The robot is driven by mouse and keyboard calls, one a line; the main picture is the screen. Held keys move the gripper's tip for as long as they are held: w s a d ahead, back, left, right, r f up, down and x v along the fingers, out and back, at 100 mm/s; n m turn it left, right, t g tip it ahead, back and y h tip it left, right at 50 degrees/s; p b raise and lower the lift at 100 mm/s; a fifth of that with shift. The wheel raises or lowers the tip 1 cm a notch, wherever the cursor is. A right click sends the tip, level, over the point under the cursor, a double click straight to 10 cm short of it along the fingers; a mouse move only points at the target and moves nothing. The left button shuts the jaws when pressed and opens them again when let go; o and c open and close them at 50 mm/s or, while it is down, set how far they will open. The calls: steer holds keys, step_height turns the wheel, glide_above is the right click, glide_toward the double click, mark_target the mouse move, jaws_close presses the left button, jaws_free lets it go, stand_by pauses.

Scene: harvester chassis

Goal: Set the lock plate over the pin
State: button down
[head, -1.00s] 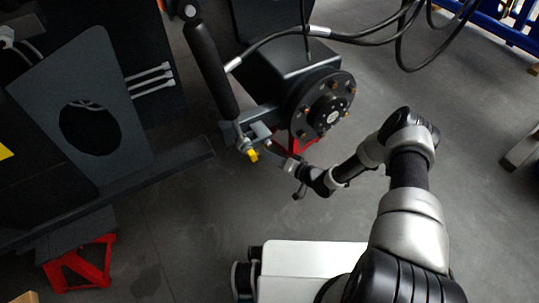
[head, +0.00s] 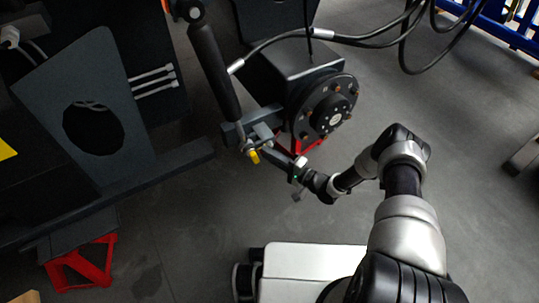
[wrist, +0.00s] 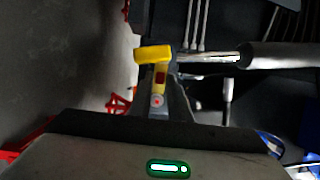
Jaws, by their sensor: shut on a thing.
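A yellow piece (head: 253,157) sits at the lower end of the black cylinder, beside the grey bracket (head: 262,133). In the wrist view the yellow piece (wrist: 153,54) has a red mark on its lower arm and lies at the end of the bright rod. A small grey part with a round reddish spot (wrist: 157,101) shows below it, close to my gripper's body; I take this for the lock plate. My gripper (head: 283,156) is just right of the yellow piece, shut on the plate. Its fingertips are hard to make out, and the pin is not clearly distinguishable.
A black cylinder (head: 215,70) runs up from the bracket. A round bolted hub (head: 328,106) stands close to the right of my gripper, with a red stand (head: 308,144) below. Black hoses (head: 375,38) loop above. A dark beam (head: 165,172) lies left.

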stand_by(0.4)
steer(key=c, duration=1.8)
jaws_free()
steer(key=p+v, duration=0.2)
steer(key=v, duration=1.5)
steer(key=shift+s+d, duration=0.15)
steer(key=shift+d, duration=0.05)
